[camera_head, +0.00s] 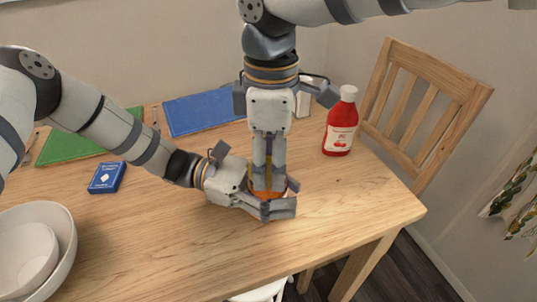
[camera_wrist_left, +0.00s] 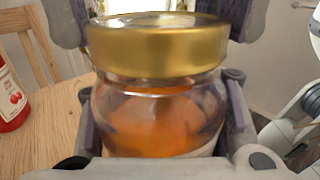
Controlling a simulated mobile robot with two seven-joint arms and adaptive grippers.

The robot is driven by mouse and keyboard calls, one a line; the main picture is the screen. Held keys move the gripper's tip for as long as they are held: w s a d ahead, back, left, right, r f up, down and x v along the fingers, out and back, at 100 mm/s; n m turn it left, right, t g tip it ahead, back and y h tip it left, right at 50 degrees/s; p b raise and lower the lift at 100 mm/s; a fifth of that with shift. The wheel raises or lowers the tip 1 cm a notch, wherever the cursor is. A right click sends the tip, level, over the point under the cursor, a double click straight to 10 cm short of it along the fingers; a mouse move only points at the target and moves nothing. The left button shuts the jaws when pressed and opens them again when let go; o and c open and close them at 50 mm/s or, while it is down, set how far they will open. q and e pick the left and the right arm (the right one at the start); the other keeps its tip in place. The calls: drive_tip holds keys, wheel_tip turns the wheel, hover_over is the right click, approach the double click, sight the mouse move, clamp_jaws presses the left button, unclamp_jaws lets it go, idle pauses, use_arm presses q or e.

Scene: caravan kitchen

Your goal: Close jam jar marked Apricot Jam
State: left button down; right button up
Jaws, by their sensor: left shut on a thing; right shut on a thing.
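The jam jar (camera_wrist_left: 155,118) is clear glass with orange jam inside. A gold lid (camera_wrist_left: 158,50) sits upright over its mouth; I cannot tell how tight it is. A pale label edge shows low on the glass, with no readable text. My left gripper (camera_head: 268,208) is shut around the jar's body from the side. My right gripper (camera_head: 268,186) points straight down from above, shut on the lid, with its fingers on either side of the lid in the left wrist view. In the head view the jar is mostly hidden by both grippers.
A red bottle (camera_head: 341,124) with a white cap stands at the back right. A blue box (camera_head: 107,178), a green board (camera_head: 78,146) and a blue board (camera_head: 200,110) lie left and behind. White bowls (camera_head: 62,236) stand front left. A wooden chair (camera_head: 425,95) is beyond the table (camera_head: 190,255). The front right tabletop is clear.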

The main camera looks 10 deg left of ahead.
drive_tip(key=shift+m, duration=0.6)
drive_tip(key=o, duration=0.7)
drive_tip(key=shift+r, duration=2.3)
drive_tip(key=shift+c, duration=0.5)
